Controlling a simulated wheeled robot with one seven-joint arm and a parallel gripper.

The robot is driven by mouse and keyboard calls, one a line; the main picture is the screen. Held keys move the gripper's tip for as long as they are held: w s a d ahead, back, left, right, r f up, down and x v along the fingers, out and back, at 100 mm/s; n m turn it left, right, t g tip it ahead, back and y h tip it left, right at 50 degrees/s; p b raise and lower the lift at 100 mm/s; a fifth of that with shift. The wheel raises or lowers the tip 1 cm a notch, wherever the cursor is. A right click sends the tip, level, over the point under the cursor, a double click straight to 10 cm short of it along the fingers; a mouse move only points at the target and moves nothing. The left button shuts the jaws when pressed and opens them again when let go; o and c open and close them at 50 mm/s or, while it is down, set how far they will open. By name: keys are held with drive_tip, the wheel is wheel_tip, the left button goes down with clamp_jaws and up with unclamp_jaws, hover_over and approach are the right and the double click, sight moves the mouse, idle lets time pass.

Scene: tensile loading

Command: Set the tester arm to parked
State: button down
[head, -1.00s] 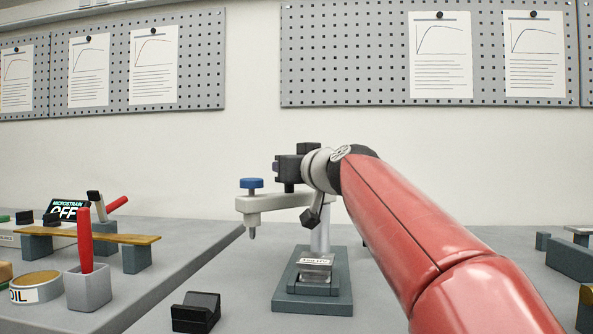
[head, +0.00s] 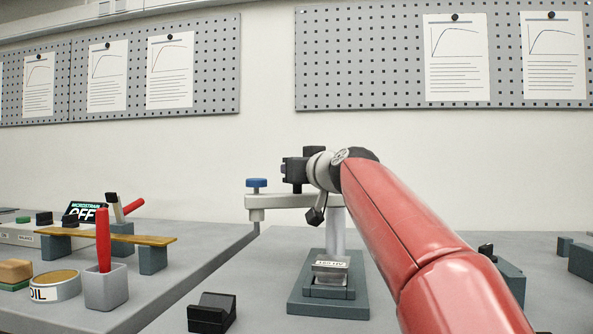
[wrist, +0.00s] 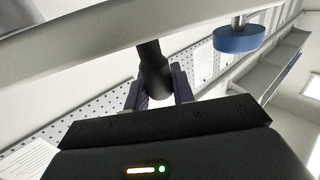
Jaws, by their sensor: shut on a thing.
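The tester has a pale grey tester arm (head: 278,201) at the top of a post (head: 336,232) on a dark stepped base (head: 328,297). The arm points left, with a blue knob (head: 256,183) above its free end and a short pin below it. My gripper (head: 293,171) is above the arm. The wrist view shows a black upright handle (wrist: 152,72) between the purple fingers of my gripper (wrist: 158,92), which is shut on it. The blue knob also shows in the wrist view (wrist: 237,39). My red arm hides the area right of the post.
A labelled metal block (head: 331,270) sits on the base. A black block (head: 211,313) lies in front. At left are a grey cup (head: 106,288) with a red-handled tool, an oil tin (head: 56,286) and a wooden strip (head: 115,238). Grey blocks (head: 581,262) stand at right.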

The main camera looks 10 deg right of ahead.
drive_tip(key=shift+f, duration=0.1)
drive_tip(key=c, duration=1.2)
unclamp_jaws()
drive_tip(key=shift+d, duration=0.1)
drive_tip(key=b+v, duration=0.2)
drive_tip(key=v, duration=0.5)
drive_tip(key=shift+s, duration=0.35)
